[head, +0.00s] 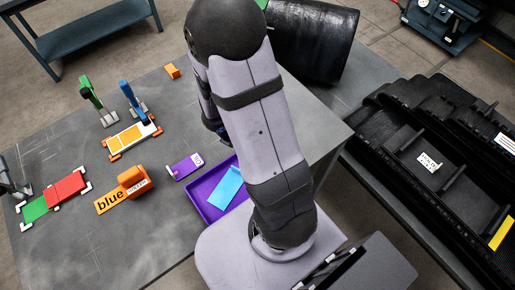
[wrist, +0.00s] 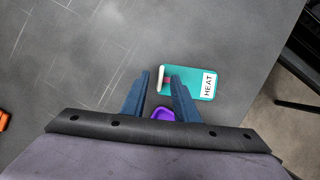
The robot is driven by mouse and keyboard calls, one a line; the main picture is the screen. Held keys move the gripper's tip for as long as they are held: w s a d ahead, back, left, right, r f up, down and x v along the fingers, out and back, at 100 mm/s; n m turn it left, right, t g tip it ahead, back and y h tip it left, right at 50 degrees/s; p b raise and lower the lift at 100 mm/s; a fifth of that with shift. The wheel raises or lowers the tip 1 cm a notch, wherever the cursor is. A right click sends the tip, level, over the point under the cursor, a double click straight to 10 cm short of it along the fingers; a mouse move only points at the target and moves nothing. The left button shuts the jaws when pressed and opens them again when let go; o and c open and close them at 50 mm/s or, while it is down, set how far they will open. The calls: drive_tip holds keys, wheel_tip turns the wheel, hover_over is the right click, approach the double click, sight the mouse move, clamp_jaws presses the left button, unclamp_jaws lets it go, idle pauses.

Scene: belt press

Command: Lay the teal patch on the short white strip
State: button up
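A teal patch (wrist: 203,78) with a white HEAT label lies flat on the grey table in the wrist view. A pale upright tab (wrist: 161,79) stands at its left end. My gripper (wrist: 160,75) is open above that end, its dark blue fingers on either side of the tab. I cannot tell whether they touch it. In the head view my arm hides the teal patch and most of the gripper. A short white strip with orange panels (head: 130,137) sits between orange corner brackets at the table's left-centre. I cannot tell for sure that this is the named strip.
A purple tray (head: 211,217) holds a light blue piece. A purple card (head: 187,166), an orange block with a "blue" label (head: 133,181), and a red and green strip (head: 67,187) lie nearby. Green (head: 93,98) and blue (head: 129,97) clamps stand behind the white strip.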

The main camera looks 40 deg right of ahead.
drive_tip(key=shift+c, duration=0.3)
clamp_jaws()
drive_tip(key=shift+r, duration=0.15)
wheel_tip(320, 180, up, 10)
drive_tip(key=p, duration=0.5)
drive_tip(key=shift+p, duration=0.4)
